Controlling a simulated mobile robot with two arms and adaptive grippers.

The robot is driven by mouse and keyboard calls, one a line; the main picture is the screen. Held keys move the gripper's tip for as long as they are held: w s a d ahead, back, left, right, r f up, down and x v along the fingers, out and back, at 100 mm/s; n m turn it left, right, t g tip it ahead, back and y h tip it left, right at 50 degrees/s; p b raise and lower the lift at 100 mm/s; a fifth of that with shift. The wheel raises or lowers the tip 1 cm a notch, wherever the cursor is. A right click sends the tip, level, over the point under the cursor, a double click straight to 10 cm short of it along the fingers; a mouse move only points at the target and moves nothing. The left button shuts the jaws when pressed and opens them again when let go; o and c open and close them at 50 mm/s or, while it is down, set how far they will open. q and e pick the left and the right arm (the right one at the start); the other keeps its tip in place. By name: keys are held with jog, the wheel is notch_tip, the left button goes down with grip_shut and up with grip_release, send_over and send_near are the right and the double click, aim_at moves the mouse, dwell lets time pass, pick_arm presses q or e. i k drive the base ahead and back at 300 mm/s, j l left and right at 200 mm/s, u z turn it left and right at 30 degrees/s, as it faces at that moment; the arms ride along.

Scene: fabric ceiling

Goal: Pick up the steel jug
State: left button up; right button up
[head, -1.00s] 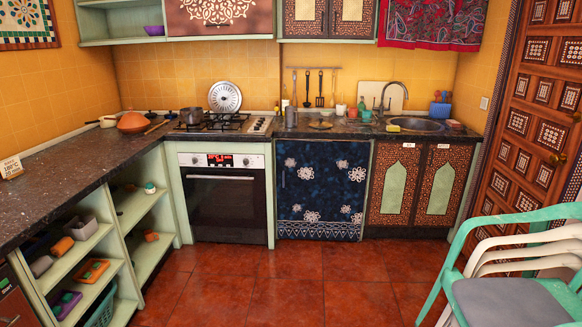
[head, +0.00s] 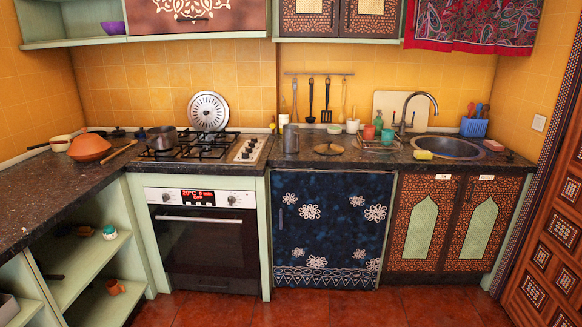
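A grey metal cylinder that looks like the steel jug (head: 291,138) stands upright on the dark countertop (head: 300,160), just right of the stove. It is small in the view, and I cannot make out a handle or spout. A round brownish lid or plate (head: 328,149) lies to its right. Neither of my grippers is in the head view.
A grey pot (head: 161,139) sits on the gas stove (head: 190,152). A dish rack (head: 376,144) with cups and the sink (head: 447,148) are further right. A terracotta tagine (head: 89,148) is at left. The red tiled floor (head: 290,308) in front is clear.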

aim_at(290, 133)
jog(key=i, duration=0.8)
jog(key=i+j+z, duration=0.15)
jog(key=i, duration=0.7)
